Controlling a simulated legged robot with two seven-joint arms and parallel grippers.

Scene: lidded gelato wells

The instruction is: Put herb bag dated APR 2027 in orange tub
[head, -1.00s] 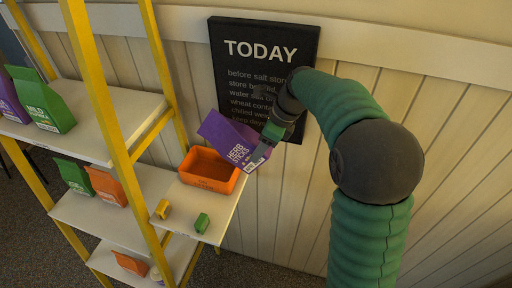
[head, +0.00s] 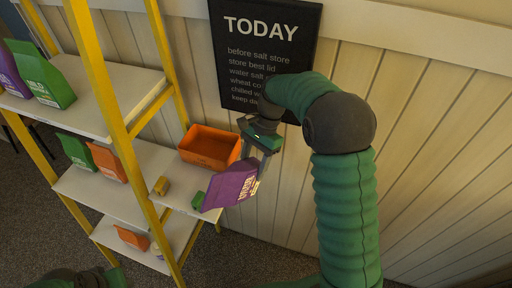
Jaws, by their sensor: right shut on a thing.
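The purple herb bag (head: 230,188) is held tilted, nearly on its side, in front of and to the right of the orange tub. Its printed label shows in part, and I cannot read a date on it. My right gripper (head: 258,178) is shut on the bag's right end, with its fingers pointing down. The orange tub (head: 211,160) sits on the shelf extension, open at the top, and I see nothing in it. The bag is outside the tub. A part of my left arm shows at the bottom left; its gripper does not show.
A yellow block (head: 161,186) and a green block (head: 198,200) lie on the white shelf (head: 181,196); the bag is close to the green one. Green (head: 50,82) and orange (head: 108,162) bags stand on the yellow-framed rack (head: 105,90). A black sign (head: 262,45) hangs behind.

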